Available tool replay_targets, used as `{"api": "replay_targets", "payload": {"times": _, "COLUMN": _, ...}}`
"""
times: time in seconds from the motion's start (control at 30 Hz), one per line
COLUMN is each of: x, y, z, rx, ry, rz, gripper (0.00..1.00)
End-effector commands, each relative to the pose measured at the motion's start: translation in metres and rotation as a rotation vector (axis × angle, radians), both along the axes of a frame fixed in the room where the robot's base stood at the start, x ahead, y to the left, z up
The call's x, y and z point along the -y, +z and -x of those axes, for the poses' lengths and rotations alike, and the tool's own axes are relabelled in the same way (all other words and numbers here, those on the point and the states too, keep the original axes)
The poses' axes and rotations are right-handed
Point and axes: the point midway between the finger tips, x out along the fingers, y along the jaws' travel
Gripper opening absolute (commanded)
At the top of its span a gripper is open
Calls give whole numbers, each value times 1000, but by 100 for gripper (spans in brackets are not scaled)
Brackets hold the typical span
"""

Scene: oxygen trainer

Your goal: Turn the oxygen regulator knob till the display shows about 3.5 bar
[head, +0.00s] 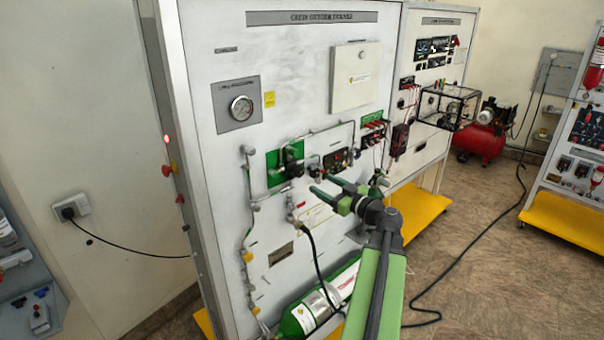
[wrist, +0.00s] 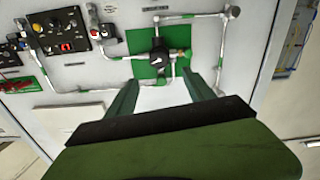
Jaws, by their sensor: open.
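The regulator knob (wrist: 160,58) is black with a white pointer mark. It sits on a green plate (wrist: 140,42) among grey pipes. In the head view the knob (head: 294,169) is small and dark on the green plate (head: 273,170). My gripper (wrist: 161,90) is open and empty. In the wrist view its two green fingers point towards the knob, one to each side below it, apparently short of it. In the head view my gripper (head: 320,184) is to the right of and slightly below the knob.
A round gauge (head: 241,108) is higher on the board, its reading too small to tell. Pipes surround the green plate. A green oxygen cylinder (head: 305,315) with a black hose (head: 317,262) is below. A yellow base (head: 418,208) sticks out at right.

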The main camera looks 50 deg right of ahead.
Motion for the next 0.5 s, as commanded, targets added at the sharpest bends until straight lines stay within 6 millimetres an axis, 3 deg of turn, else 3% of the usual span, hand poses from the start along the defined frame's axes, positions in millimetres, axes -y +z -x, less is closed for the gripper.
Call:
{"api": "replay_targets", "payload": {"times": 0.03, "x": 3, "y": 0, "z": -15, "rx": 0, "ry": 3, "rz": 0, "gripper": 62}}
{"api": "replay_targets", "payload": {"times": 0.3, "x": 7, "y": 0, "z": -80, "rx": 0, "ry": 2, "rz": -1, "gripper": 62}}
{"api": "replay_targets", "payload": {"times": 0.5, "x": 9, "y": 0, "z": -108, "rx": 0, "ry": 1, "rz": -1, "gripper": 62}}
